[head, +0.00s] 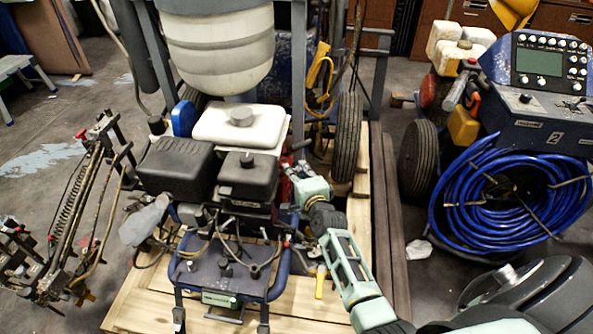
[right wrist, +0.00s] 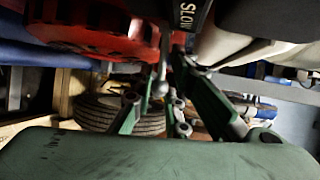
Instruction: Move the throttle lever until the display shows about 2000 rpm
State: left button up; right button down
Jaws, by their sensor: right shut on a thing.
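My right gripper (head: 297,170) reaches in at the right side of the engine (head: 248,180) in the head view. In the right wrist view its green fingers (right wrist: 163,82) are closed around a thin grey lever with a rounded end, the throttle lever (right wrist: 161,88). It stands below a black plate marked SLOW (right wrist: 190,14). In the head view the lever is hidden by the gripper and engine. The display (head: 539,61) is a grey-green screen on the blue console at the right; no reading is legible. My left gripper is not in view.
A red engine housing (right wrist: 85,28) is close to the fingers. A black tyre (head: 347,137) stands behind the gripper. A coiled blue hose (head: 455,205) hangs below the console. The machine stands on a wooden pallet (head: 130,307).

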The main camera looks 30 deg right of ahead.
jog(key=shift+w+d+r, duration=0.1)
jog(key=shift+r, duration=0.15)
jog(key=c, duration=1.9)
grip_release()
jog(key=shift+f, duration=0.15)
jog(key=v, duration=1.2)
